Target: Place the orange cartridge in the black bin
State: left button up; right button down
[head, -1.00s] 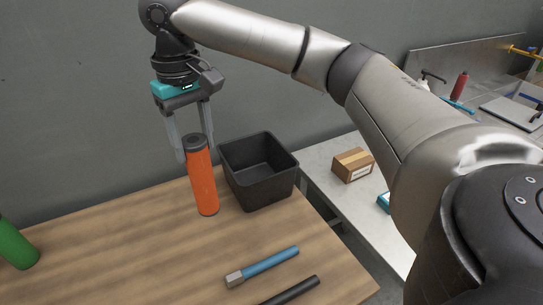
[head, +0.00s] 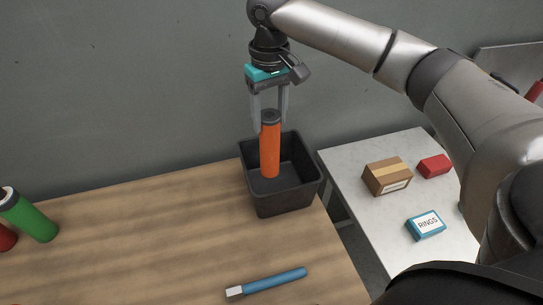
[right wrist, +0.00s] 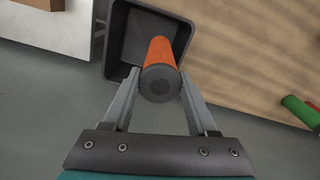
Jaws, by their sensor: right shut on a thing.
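The orange cartridge (head: 270,150) is upright, with a dark grey cap at its top. My right gripper (head: 270,117) is shut on it near the cap. The black bin (head: 285,201) stands at the right end of the wooden table. In the head view the cartridge overlaps the bin's opening, its lower end seen against the bin's inside. In the right wrist view the cartridge (right wrist: 162,60) is between the fingers (right wrist: 159,85), over the opening of the bin (right wrist: 112,45). I cannot tell whether its lower end touches the bin floor. My left gripper is not in view.
A blue tool with a pale head (head: 265,284) lies on the wooden table (head: 140,240). A green bottle (head: 32,216) is at the left. A pale side table (head: 360,160) holds a cardboard box (head: 387,177), a red box (head: 434,166) and a blue RINGS box (head: 426,225).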

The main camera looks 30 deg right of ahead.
aim_at(270, 153)
notch_tip(270, 153, down, 11)
jog(key=shift+f+b, duration=0.15)
jog(key=shift+b, duration=0.25)
jog(key=shift+c, duration=0.9)
grip_release()
jog(key=shift+f, duration=0.1)
jog(key=shift+d, duration=0.1)
notch_tip(270, 153, up, 12)
jog(key=shift+r+p, duration=0.15)
jog(key=shift+p, duration=0.3)
